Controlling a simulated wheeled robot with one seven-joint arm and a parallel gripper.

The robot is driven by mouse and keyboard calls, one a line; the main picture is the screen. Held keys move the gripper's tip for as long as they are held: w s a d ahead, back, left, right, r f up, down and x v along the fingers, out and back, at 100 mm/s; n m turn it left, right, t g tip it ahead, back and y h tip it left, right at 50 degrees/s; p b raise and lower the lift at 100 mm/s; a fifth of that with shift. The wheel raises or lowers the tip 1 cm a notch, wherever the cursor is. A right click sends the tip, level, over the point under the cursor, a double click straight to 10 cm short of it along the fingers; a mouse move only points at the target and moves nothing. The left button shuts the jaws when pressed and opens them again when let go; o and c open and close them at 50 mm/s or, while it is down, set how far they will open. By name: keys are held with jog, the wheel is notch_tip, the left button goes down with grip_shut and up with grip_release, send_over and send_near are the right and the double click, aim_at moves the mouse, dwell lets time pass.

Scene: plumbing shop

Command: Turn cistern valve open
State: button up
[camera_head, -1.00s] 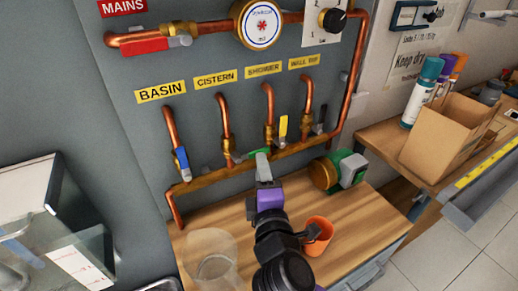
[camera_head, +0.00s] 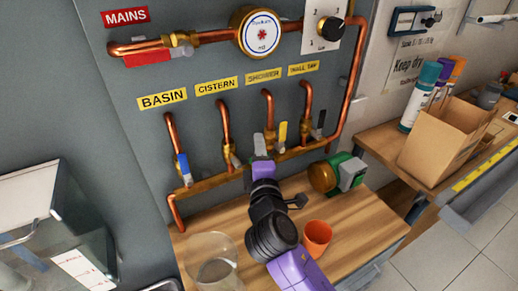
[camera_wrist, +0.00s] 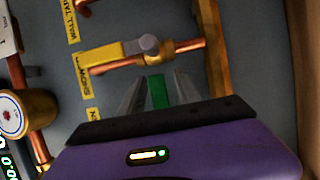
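The yellow CISTERN label (camera_head: 216,84) is on the grey panel, above a copper pipe with a brass cistern valve (camera_head: 229,152). Its green lever (camera_wrist: 158,92) shows in the wrist view, pointing crosswise from its pipe toward the shower valve. My gripper (camera_head: 263,143) is at the panel beside the cistern valve and hides the lever in the head view. In the wrist view my gripper (camera_wrist: 159,92) has one grey finger on each side of the lever. The fingers look apart with narrow gaps; contact is hard to tell.
The shower valve's yellow lever (camera_wrist: 115,51) lies along its pipe close to my fingers. The blue basin lever (camera_head: 183,169) and black wall tap lever (camera_head: 318,125) are nearby. A clear container (camera_head: 212,262), an orange cup (camera_head: 316,237) and a green-and-brass device (camera_head: 338,173) stand on the bench.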

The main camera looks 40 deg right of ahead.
jog(key=shift+c, duration=0.2)
grip_shut()
dwell(1.1)
